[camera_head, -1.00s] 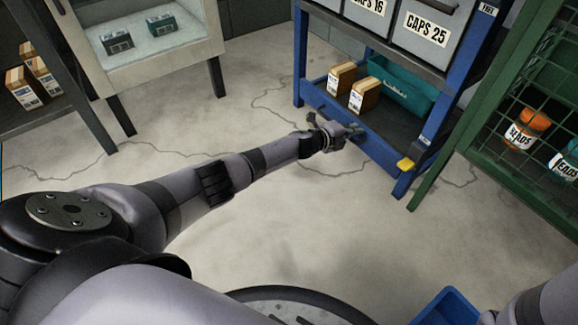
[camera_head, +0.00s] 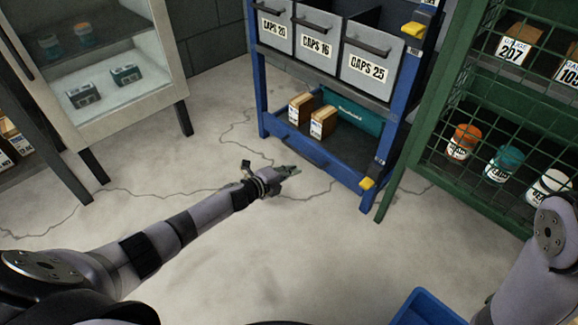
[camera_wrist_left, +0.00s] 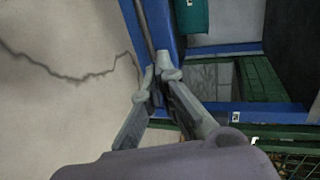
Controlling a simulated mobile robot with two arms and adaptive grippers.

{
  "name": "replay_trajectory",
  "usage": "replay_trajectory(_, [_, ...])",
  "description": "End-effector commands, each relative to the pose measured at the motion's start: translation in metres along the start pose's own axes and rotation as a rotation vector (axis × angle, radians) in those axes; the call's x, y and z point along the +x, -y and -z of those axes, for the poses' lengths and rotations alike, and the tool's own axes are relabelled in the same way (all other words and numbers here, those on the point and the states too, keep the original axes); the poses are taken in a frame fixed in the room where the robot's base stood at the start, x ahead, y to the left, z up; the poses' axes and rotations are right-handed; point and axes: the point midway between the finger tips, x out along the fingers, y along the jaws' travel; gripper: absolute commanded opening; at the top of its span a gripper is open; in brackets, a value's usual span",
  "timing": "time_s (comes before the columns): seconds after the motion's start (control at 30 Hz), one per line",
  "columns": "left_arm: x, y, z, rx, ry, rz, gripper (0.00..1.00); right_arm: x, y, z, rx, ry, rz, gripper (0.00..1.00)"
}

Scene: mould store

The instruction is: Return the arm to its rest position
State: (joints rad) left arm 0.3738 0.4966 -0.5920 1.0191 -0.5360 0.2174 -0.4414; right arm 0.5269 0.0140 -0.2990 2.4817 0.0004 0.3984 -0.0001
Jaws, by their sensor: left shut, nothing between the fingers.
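My left arm reaches in from the left in the head view, over bare floor. Its gripper (camera_head: 290,170) is shut and empty, in front of the blue rack (camera_head: 330,170) and apart from the boxes on its bottom shelf. The left wrist view shows the two grey fingers (camera_wrist_left: 158,88) with their tips together, and part of the blue rack frame (camera_wrist_left: 222,48) beyond them. My right arm shows at the lower right of the head view, but its gripper is outside the picture.
The blue rack holds grey drawers (camera_head: 370,70), cardboard boxes (camera_head: 322,122) and a teal bin (camera_head: 352,116). A green mesh cabinet (camera_head: 440,95) stands at right, a glass-fronted cabinet (camera_head: 130,105) at left. A blue bin (camera_head: 428,305) is at the bottom. The middle floor is clear.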

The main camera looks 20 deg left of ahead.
Motion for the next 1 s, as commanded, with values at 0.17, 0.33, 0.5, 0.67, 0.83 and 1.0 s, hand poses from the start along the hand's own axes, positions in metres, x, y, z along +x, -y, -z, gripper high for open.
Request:
replay_trajectory(0.17, [-0.009,0.001,0.000,0.001,0.000,0.000,0.00,-0.003,-0.001,-0.004,0.002,0.015,-0.005,0.65])
replay_trajectory(0.33, [-0.009,0.003,0.004,-0.007,-0.008,0.007,0.00,-0.003,-0.001,-0.005,0.003,0.019,-0.005,0.65])
replay_trajectory(0.5, [-0.015,0.040,0.060,-0.113,-0.113,0.091,0.00,-0.005,-0.004,-0.014,0.007,0.053,-0.017,0.65])
replay_trajectory(0.67, [-0.044,0.116,0.147,-0.317,-0.299,0.254,0.00,-0.015,-0.009,-0.027,0.015,0.115,-0.040,0.65])
replay_trajectory(0.83, [-0.100,0.211,0.218,-0.543,-0.498,0.446,0.00,-0.028,-0.012,-0.036,0.024,0.182,-0.066,0.65])
replay_trajectory(1.0, [-0.179,0.308,0.258,-0.754,-0.689,0.651,0.00,-0.040,-0.014,-0.040,0.033,0.249,-0.092,0.65])
